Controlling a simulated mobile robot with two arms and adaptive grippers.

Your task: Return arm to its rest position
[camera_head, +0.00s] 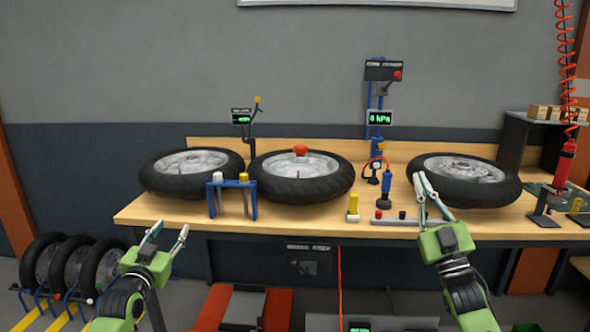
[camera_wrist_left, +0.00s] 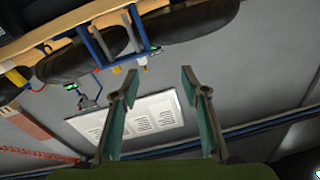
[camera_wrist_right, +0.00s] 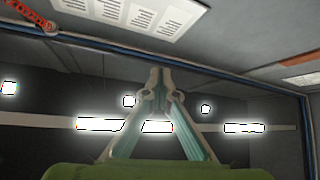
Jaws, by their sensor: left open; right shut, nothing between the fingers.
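My left gripper (camera_head: 168,236) is in front of the bench at the lower left of the head view. It is open and empty, and its two spread fingers also show in the left wrist view (camera_wrist_left: 158,82). My right gripper (camera_head: 420,178) is raised near the right tire, its fingertips overlapping that tire's left edge in the picture. Its fingers are closed together with nothing between them, as the right wrist view (camera_wrist_right: 160,75) shows. I cannot tell the exact gap between this gripper and the tire.
The wooden bench (camera_head: 300,228) carries a left tire (camera_head: 165,183), a middle tire (camera_head: 300,190) and a right tire (camera_head: 490,188). A blue stand (camera_head: 232,184) holds tools. Several tires (camera_head: 75,262) stand on a floor rack.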

